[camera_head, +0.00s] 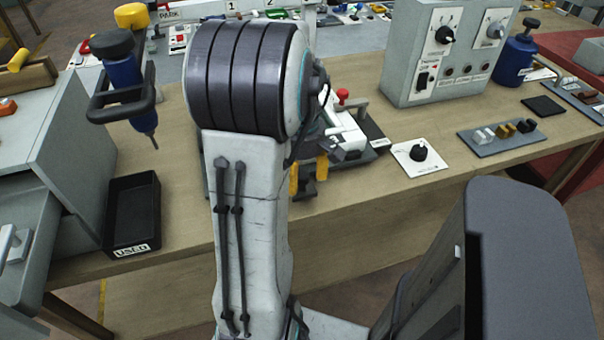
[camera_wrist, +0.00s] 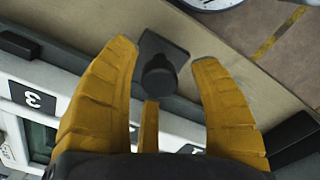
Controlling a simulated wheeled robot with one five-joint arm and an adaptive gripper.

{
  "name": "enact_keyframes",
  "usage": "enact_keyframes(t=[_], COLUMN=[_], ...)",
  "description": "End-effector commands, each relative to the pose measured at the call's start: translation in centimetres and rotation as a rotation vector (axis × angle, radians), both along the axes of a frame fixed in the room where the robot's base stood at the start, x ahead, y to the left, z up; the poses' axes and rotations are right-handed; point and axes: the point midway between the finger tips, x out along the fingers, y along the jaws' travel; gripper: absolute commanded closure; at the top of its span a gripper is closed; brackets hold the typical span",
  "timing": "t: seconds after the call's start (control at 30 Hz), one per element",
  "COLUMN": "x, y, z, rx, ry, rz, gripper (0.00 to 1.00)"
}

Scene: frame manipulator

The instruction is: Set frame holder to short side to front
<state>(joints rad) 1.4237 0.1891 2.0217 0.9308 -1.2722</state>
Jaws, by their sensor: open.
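I cannot tell whether this is part of the frame holder. In the head view my gripper (camera_head: 307,175) shows only in part behind my arm, near the table's front edge. A white device with a red knob (camera_head: 343,97) stands just behind it. No frame holder can be picked out for sure, and its orientation is not readable.
A black tray marked USED (camera_head: 132,236) lies at the left, beside a grey cabinet (camera_head: 80,165). A dial on a white plate (camera_head: 418,156), a small sample tray (camera_head: 500,139) and a grey control box (camera_head: 440,75) are at the right. The front right tabletop (camera_head: 400,210) is clear.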

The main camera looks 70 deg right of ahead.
Motion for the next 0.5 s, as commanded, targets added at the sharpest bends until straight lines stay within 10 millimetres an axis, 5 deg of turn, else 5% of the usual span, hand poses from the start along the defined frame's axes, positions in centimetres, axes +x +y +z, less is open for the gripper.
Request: enact_keyframes(t=[0.13, 0.5], x=[0.0, 0.0], y=[0.0, 0.0], z=[0.01, 0.03], rx=[0.0, 0.0], ry=[0.0, 0.0], rz=[0.0, 0.0], gripper=[0.4, 0.73])
